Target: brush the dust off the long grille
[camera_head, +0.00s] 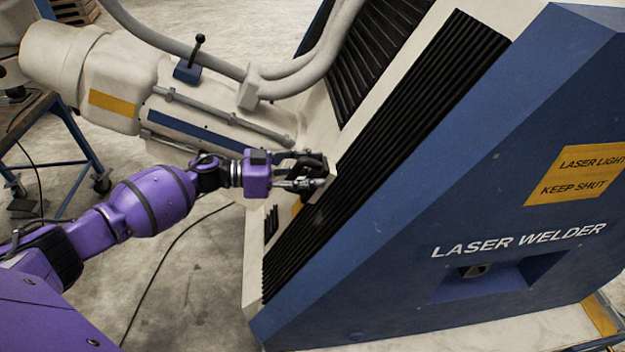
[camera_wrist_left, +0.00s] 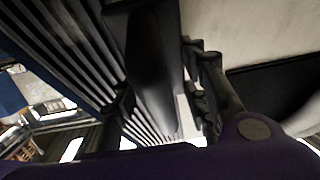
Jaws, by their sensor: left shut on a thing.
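The long grille (camera_head: 400,125) is a strip of dark parallel slats running diagonally up the sloped face of the laser welder. Its slats also fill the left of the left wrist view (camera_wrist_left: 62,38). My left gripper (camera_head: 316,172) is at the left edge of this grille, around the middle of its length. It is shut on a dark, smooth, handle-like thing (camera_wrist_left: 150,62), which I take to be the brush. Its working end is hard to make out, and I cannot tell whether it touches the slats. No dust can be told apart on the slats. My right gripper is out of view.
A second dark grille (camera_head: 372,52) lies up and left of the long one, across a pale strip. A pale machine arm (camera_head: 190,95) with thick grey hoses (camera_head: 300,75) is close above my left arm. The blue cabinet (camera_head: 480,190) fills the right. Open floor lies lower left.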

